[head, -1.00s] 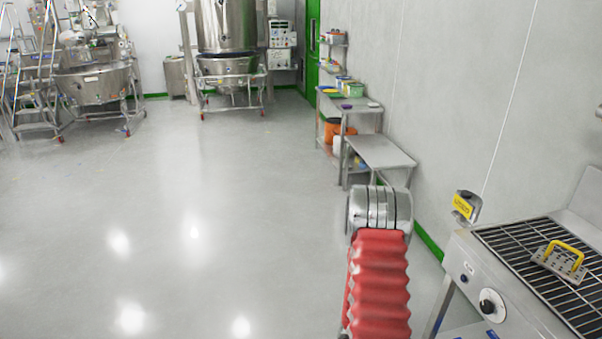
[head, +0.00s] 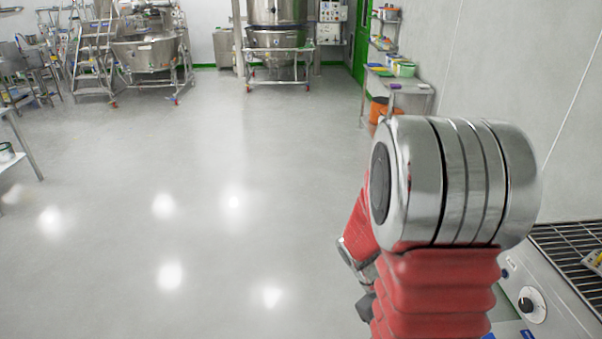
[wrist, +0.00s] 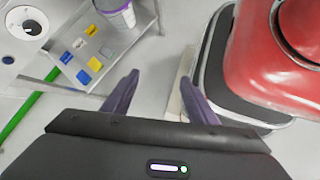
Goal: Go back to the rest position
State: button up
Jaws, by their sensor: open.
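My gripper (wrist: 158,100) shows in the wrist view with its two dark purple fingers apart. Nothing is between them except a view of the grey floor. In the head view my red-sleeved arm with its large metal joint is folded up close at the right. The gripper's fingers cannot be made out there.
A grilled steel bench (head: 560,290) with a knob stands close at right, partly behind my arm. The wrist view shows a lower shelf (wrist: 105,45) with coloured tags and a white tub (wrist: 116,14). Steel vessels (head: 277,40) stand far back. The floor at centre left is clear.

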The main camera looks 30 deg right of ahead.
jog(key=w+a+r+m+t+y, duration=0.1)
jog(key=w+a+r+m+t, duration=0.1)
jog(key=w+a+r+t, duration=0.4)
jog(key=w+a+r+m+t+y, duration=0.1)
jog(key=w+a+r, duration=0.3)
jog(key=a, duration=0.5)
jog(key=s+a+r+n+t+y, duration=0.1)
jog(key=a+r+t, duration=0.4)
jog(key=a+r, duration=0.4)
notch_tip(320, 180, up, 2)
jog(key=shift+s+r+n, duration=0.25)
jog(key=shift+s+n, duration=0.05)
jog(key=shift+s, duration=0.1)
